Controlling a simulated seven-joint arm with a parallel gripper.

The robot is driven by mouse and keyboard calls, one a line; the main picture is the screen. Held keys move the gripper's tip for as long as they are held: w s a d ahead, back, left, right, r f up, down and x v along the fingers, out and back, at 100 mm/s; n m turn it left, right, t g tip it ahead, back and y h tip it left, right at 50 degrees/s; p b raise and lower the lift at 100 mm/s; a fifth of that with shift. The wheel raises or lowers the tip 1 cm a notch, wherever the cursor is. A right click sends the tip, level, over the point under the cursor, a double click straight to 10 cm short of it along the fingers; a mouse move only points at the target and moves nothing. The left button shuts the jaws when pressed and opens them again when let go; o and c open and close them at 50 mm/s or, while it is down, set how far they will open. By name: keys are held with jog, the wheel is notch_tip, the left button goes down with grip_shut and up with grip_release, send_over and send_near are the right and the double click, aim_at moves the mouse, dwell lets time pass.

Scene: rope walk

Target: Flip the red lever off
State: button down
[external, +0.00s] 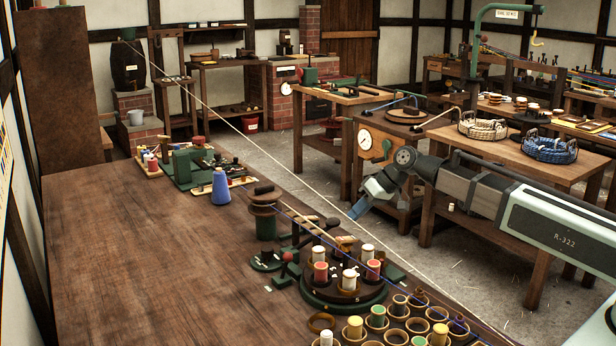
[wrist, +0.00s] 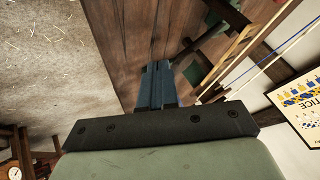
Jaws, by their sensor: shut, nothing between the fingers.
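I cannot make out a red lever for certain. A small red ball-shaped knob (external: 287,256) stands by low green metal parts on the bench in the external view; whether it tops a lever, and its position, is too small to tell. My gripper (external: 358,209) is shut and empty. It hangs in the air, to the right of and above the knob in the picture, apart from everything. In the wrist view its blue-grey fingers (wrist: 153,85) lie together, pointing at dark wooden boards; no red lever shows there.
A round dark stand (external: 345,302) with red and white spools sits near the knob, with several spool cups in front. A pale rope (external: 215,112) and a blue cord cross over the bench. The large bench's left side (external: 130,260) is clear. Baskets (external: 483,126) stand on the right table.

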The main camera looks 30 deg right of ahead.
jog(key=s+a+r, duration=0.3)
jog(key=a, duration=0.4)
jog(key=s+a+r+n+g, duration=0.1)
jog(key=s+a+r, duration=0.2)
jog(key=a, duration=0.4)
jog(key=shift+s+a+r, duration=0.2)
jog(key=shift+s+a, duration=0.2)
jog(key=shift+s, duration=0.35)
send_near(285, 267)
jog(key=shift+w+f, duration=1.55)
jog(key=shift+f, duration=0.1)
jog(key=shift+a+r+n, duration=0.25)
jog(key=shift+a+n, duration=0.05)
jog(key=shift+a, duration=0.05)
jog(key=shift+a+r+h, duration=0.15)
jog(key=shift+a+h, duration=0.1)
jog(key=shift+h, duration=0.15)
jog(key=shift+w+a+r+g+h, duration=0.1)
jog(key=shift+a+r+g+h, duration=0.1)
jog(key=shift+a+h, duration=0.3)
jog(key=shift+a+r+g+h, duration=0.1)
jog(key=shift+a+r+h, duration=0.1)
jog(key=shift+a+h, duration=0.3)
jog(key=a+h, duration=0.1)
jog(key=a+n+h, duration=0.1)
jog(key=h, duration=0.1)
jog(key=shift+a+r, duration=0.25)
jog(key=shift+a, duration=0.45)
